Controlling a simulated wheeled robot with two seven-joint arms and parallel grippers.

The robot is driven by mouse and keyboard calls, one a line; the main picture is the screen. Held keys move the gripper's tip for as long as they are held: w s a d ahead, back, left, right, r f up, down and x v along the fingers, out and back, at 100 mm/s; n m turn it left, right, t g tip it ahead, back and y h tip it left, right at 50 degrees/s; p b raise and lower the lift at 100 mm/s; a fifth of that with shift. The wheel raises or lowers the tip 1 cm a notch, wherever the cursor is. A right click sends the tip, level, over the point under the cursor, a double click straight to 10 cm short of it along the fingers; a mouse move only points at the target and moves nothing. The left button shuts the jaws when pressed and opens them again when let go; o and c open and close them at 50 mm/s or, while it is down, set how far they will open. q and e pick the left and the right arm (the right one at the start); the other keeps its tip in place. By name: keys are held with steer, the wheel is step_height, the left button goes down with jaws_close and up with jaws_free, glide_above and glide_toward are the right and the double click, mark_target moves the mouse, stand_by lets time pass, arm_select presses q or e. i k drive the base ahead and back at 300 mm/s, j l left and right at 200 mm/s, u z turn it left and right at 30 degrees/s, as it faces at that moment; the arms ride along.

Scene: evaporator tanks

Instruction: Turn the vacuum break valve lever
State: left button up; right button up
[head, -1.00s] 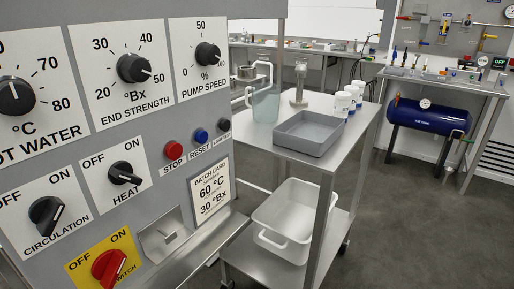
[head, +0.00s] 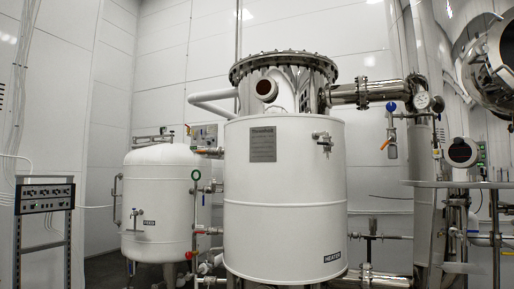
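No part labelled as the vacuum break valve can be read. A small valve with an orange lever (head: 386,144) sits on a thin vertical pipe right of the white heater tank (head: 285,215). Other small levers show: an orange one (head: 188,130) at the upper left and a red one (head: 188,255) low between the tanks. I cannot tell which is the task's lever. Neither of my grippers is in view.
Steel pipework and a railing (head: 470,184) fill the right side. A steel pipe (head: 365,93) runs from the flanged top to the right. Little floor shows.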

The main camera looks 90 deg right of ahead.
mark_target(392, 135)
steer(key=z, duration=3.7)
